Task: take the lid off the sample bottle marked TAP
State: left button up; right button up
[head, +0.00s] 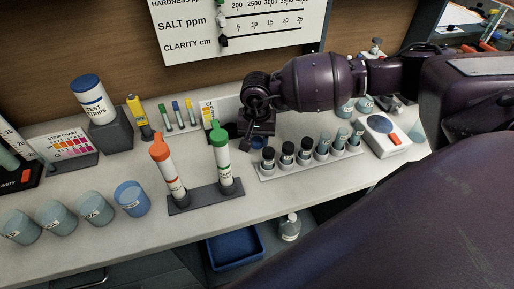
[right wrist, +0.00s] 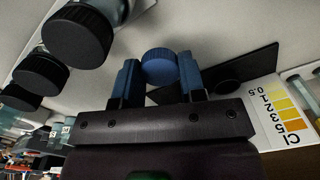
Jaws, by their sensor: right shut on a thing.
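My right gripper (head: 258,142) is low over the bench, just left of the rack of sample bottles. In the right wrist view its two blue fingers (right wrist: 160,75) are shut on a round blue lid (right wrist: 160,65) with a ribbed edge. Whether a bottle is under the lid is hidden. The rack (head: 310,163) holds a row of small bottles. The left ones, such as the leftmost bottle (head: 268,158), have black caps; their labels are too small to read, so I cannot tell which is TAP. Black caps (right wrist: 78,36) show close at left in the right wrist view. My left gripper is not in view.
Left of the gripper, a dark stand (head: 207,198) holds an orange-topped and a green-topped tube. A colour chart (right wrist: 275,115) is close by in the right wrist view. A white device (head: 385,135) stands right of the rack. Bench in front of the rack is bare.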

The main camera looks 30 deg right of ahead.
aim_at(257, 155)
notch_tip(257, 155, down, 4)
jog(key=shift+f, duration=0.25)
jog(key=shift+f, duration=0.2)
jog(key=o, duration=1)
jog(key=shift+r, duration=0.1)
